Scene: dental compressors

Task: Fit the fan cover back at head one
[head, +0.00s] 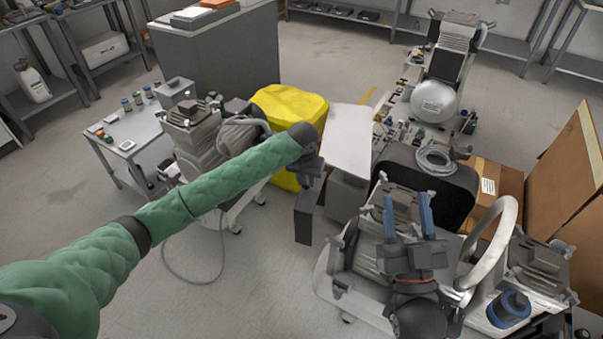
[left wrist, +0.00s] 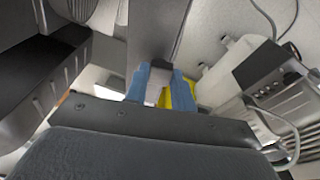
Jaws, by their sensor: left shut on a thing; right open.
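My left gripper (head: 309,172) hangs at the end of the green-sleeved arm, near the middle of the head view. It is shut on a dark grey flat panel, seemingly the fan cover (head: 303,218), which hangs upright in the air above the floor. In the left wrist view the blue fingers (left wrist: 160,80) close on this grey panel (left wrist: 158,30). My right gripper (head: 408,205) is open and empty, its blue fingers pointing over the near compressor (head: 337,268). That compressor has a head behind the fingers and another head (head: 540,255) at right. I cannot tell which is head one.
Another compressor (head: 195,130) stands left of the held panel, by a small side table (head: 135,140). A yellow-covered thing (head: 290,105) and a pale panel (head: 348,140) stand behind. A black rounded case (head: 425,190) and cardboard boxes (head: 490,185) are at right.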

